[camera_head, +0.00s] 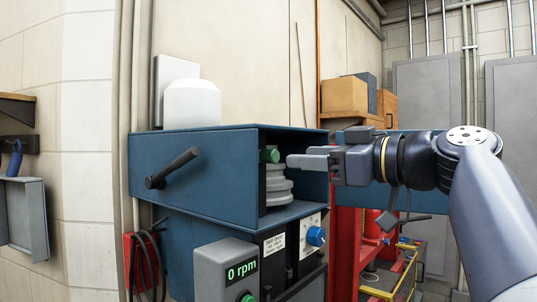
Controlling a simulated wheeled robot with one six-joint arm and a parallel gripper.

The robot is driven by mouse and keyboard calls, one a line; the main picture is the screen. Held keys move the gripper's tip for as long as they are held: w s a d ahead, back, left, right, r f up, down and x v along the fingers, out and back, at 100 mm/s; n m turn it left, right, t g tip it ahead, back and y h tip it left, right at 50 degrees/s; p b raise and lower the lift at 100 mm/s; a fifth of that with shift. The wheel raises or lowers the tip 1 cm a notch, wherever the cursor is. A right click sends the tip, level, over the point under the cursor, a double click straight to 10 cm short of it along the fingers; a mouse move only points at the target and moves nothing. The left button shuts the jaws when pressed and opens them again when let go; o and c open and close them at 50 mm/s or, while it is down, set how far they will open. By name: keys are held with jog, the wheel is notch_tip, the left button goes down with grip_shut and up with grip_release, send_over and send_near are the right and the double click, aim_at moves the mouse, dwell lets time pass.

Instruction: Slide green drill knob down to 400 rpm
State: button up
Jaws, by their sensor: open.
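A grey box (222,270) at the bottom centre has a display (241,269) reading "0 rpm" in green. A green knob (248,297) shows just below that display, cut off by the bottom edge of the picture. Another green round-ended part (269,156) sits in the opening of the blue cabinet, above a stack of pale discs. My gripper (292,161) is open, its fingers pointing left at the cabinet opening. It is just right of the upper green part, with a small gap in the picture, and well above the green knob. I see nothing held.
The blue cabinet (190,185) has a black lever handle (172,168) and carries a white container (192,104). A blue knob (315,236) is on a white panel below the opening. A red frame (345,245) stands beneath my arm. Boxes (344,95) are behind.

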aim_at(276, 156)
jog(key=p+x, duration=0.3)
jog(key=x, duration=0.5)
jog(key=shift+w+a+f, duration=0.1)
jog(key=shift+w+a, duration=0.15)
jog(key=shift+w, duration=0.05)
grip_shut()
dwell(0.3)
